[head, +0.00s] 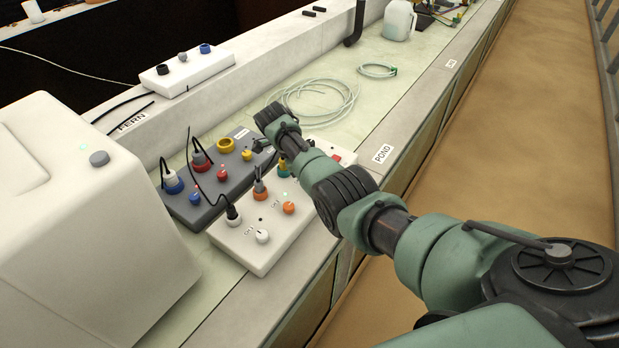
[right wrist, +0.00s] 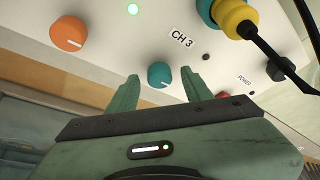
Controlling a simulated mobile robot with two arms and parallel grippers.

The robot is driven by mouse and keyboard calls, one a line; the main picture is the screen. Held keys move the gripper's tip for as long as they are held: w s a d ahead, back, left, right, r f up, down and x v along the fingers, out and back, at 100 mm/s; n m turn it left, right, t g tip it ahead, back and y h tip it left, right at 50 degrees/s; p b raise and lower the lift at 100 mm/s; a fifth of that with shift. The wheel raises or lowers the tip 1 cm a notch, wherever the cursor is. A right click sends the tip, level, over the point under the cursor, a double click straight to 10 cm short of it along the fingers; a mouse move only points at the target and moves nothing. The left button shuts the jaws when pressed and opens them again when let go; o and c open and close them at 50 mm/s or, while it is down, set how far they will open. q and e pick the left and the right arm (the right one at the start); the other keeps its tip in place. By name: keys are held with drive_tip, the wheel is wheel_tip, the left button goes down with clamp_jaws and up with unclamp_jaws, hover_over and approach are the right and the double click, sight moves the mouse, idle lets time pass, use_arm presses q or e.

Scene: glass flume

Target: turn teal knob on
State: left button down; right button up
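In the right wrist view, the teal knob (right wrist: 160,75) sits on the white box's panel (right wrist: 110,45) near the label CH 3. A short pale mark shows at the knob's edge. My right gripper (right wrist: 158,79) is open, with one green fingertip on each side of the knob and a gap on both sides. I cannot tell how far the tips reach along the knob. In the head view, my right arm covers the teal knob, and the white box (head: 262,258) shows below the arm. My left gripper is not in view.
An orange knob (right wrist: 68,32), a lit green light (right wrist: 133,9) and a yellow plug (right wrist: 234,15) with a black cable are near the teal knob. A dark grey box (head: 205,205) with several cables stands beside the white box. A large white device (head: 90,220) is at left.

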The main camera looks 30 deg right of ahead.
drive_tip(key=v, duration=0.7)
drive_tip(key=shift+r+b, duration=0.35)
drive_tip(key=shift+b, duration=0.05)
drive_tip(key=shift+a, duration=0.1)
